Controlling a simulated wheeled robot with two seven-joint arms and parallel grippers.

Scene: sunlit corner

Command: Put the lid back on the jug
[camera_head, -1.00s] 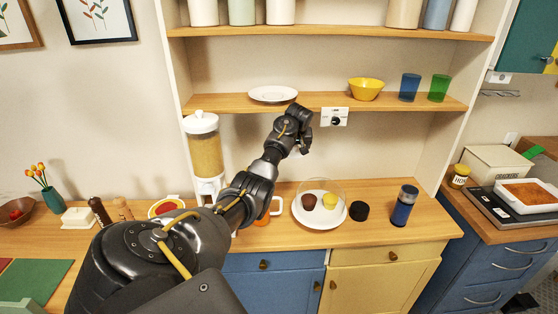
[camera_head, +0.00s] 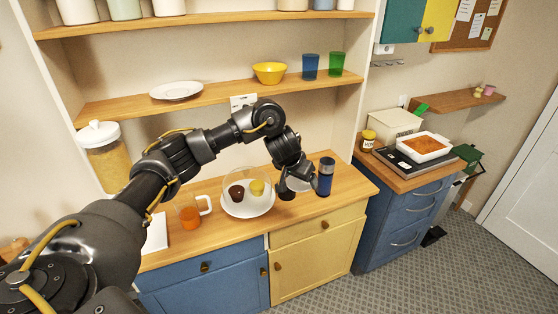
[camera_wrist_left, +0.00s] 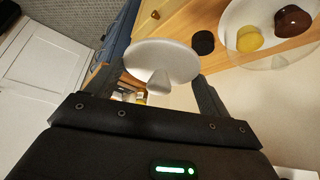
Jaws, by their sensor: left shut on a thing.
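The jug (camera_head: 189,216) stands upright on the counter, left of the white plate, with orange liquid in it and a pale handle on its right. No lid shows on its top. My left gripper (camera_head: 301,181) is shut on the white lid, a round disc (camera_head: 297,185) held over the right part of the counter, well right of the jug. In the left wrist view the lid (camera_wrist_left: 165,58) sits between the fingers, its pointed knob toward the palm. The jug is not in that view. My right gripper is not in view.
A white plate (camera_head: 236,209) with brown and yellow cakes under a clear dome lies between jug and gripper. A black disc (camera_wrist_left: 203,42) lies near the plate. A shelf (camera_head: 128,105) runs above.

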